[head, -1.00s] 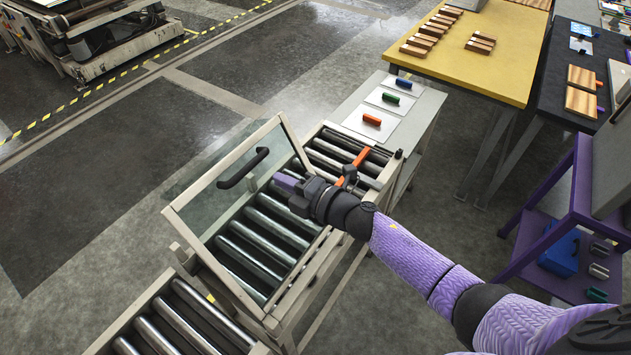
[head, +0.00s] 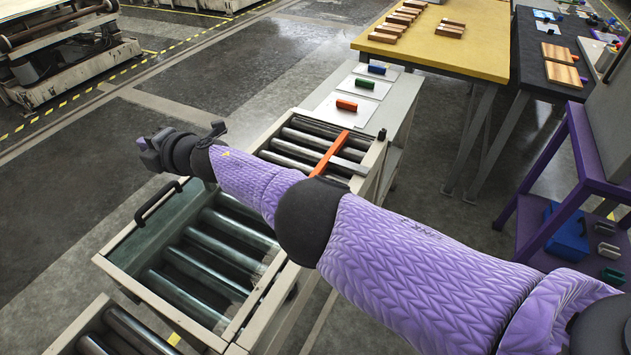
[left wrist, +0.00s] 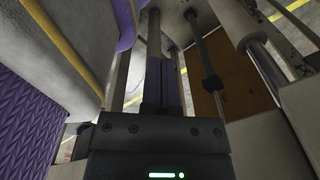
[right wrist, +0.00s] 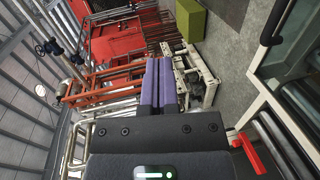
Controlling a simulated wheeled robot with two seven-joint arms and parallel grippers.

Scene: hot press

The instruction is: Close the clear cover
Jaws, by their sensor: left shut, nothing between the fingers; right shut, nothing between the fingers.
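The clear cover (head: 115,260) is a glass pane in a pale frame with a black bar handle (head: 157,203). It lies low over the rollers in the head view, looking about flat; I cannot tell whether it rests fully down. My right gripper (head: 145,150) is shut and empty, above and beyond the handle, apart from it. Its purple fingers (right wrist: 160,80) are together in the right wrist view, with the handle (right wrist: 275,22) at right. My left gripper (left wrist: 163,85) is shut and empty in the left wrist view, outside the head view. My right forearm hides part of the cover's far side.
An orange bar (head: 330,152) lies across the rollers behind my forearm. A grey side table (head: 395,105) holds coloured blocks on white sheets. A yellow table (head: 480,55) and a purple shelf (head: 590,150) stand at right. Open floor (head: 60,170) lies to the left.

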